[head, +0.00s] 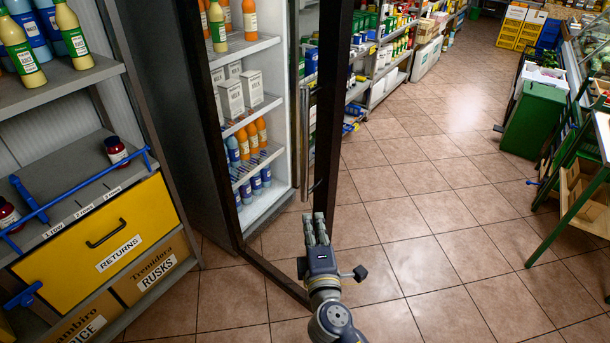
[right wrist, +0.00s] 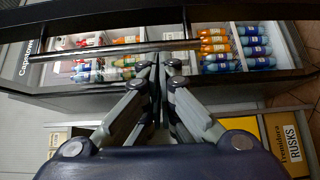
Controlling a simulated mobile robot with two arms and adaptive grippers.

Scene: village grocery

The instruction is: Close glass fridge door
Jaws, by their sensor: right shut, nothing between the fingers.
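The glass fridge door (head: 331,100) stands open, its dark frame reaching out from the fridge (head: 282,120) toward me. Shelves of bottles and cartons show through the glass. A slim metal door handle (head: 308,140) runs upright near its free edge; in the right wrist view the handle (right wrist: 110,51) crosses above my fingertips. My right gripper (head: 319,216) is shut and empty, low at the free edge of the door. It covers part of the frame; I cannot tell whether it touches. In the right wrist view the fingertips (right wrist: 160,64) are close together. My left gripper is out of view.
A shelf unit with a yellow RETURNS drawer (head: 100,240) and blue rails stands at the left, near the fridge. Stocked shelves (head: 390,55) line the aisle behind the door. A green crate stand (head: 533,118) is at the right. The tiled floor (head: 430,200) between is clear.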

